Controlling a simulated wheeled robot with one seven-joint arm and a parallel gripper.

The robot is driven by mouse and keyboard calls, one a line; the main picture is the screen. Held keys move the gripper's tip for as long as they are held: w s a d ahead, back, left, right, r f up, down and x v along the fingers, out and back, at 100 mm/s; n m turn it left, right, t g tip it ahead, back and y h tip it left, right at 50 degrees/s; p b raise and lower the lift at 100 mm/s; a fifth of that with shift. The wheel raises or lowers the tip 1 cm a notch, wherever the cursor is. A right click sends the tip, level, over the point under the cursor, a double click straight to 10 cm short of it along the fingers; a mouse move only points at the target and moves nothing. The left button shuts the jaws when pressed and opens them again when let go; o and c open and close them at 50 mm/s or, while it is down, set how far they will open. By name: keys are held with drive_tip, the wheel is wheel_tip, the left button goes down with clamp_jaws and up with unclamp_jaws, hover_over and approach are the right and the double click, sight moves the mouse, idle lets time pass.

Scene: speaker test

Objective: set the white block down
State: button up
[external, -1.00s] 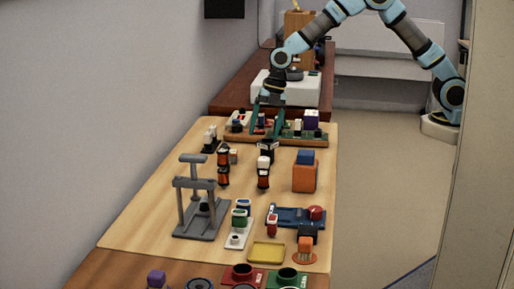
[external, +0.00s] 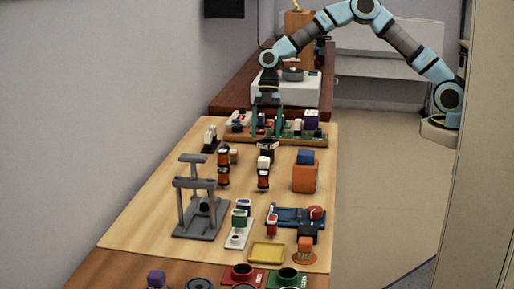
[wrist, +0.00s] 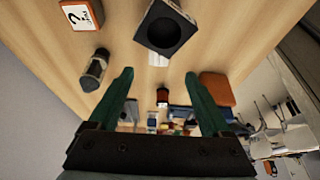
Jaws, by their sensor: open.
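A small white block (external: 264,161) sits on top of an orange-and-black stack in the middle of the light wooden table in the external view. My gripper (external: 267,134) points down at the back of this table, beyond the stack and apart from it. Its two green fingers are spread, with nothing visibly held between them. In the wrist view, my gripper (wrist: 158,74) also shows its fingers wide apart. A white patch lies beside a black square holder (wrist: 165,28) there; I cannot tell if it is the block or a label.
A long rack (external: 290,139) with several small parts lies around my fingers. A grey press frame (external: 181,204) stands at left, an orange box with a blue top (external: 304,176) at right. A yellow tray (external: 267,252) lies in front.

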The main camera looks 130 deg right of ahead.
sight(264, 158)
drive_tip(key=p+x, duration=0.1)
drive_tip(key=x, duration=0.5)
drive_tip(key=shift+p+x, duration=1.2)
drive_tip(key=shift+x, duration=1.1)
drive_tip(key=shift+d, duration=0.1)
clamp_jaws()
